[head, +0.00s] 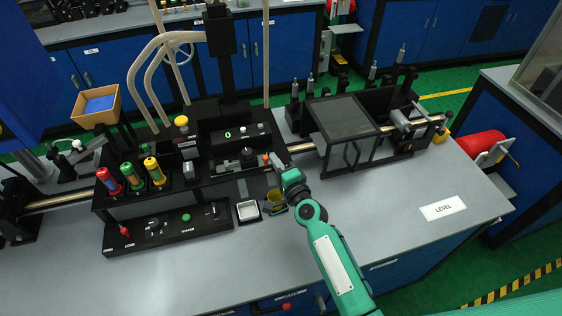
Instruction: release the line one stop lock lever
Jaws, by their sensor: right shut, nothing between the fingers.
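A black machine with a long metal rod (52,201) stands on the grey bench. Its low front panel (165,230) carries a small red-tipped lever (124,230) at the left, near a label that seems to read LOCK, a dark knob and a green button (186,217). I cannot tell for sure which part is the line one stop lock lever. My right gripper (277,165) is shut and empty at the machine's right part, close to a small orange-red part (265,157); whether they touch is unclear. My left gripper is not in view.
Red, green and yellow-topped handles (132,175) stand above the panel. A dark clear-sided cover (343,130) stands to the right. The front bench is largely clear around the LEVEL label (442,208).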

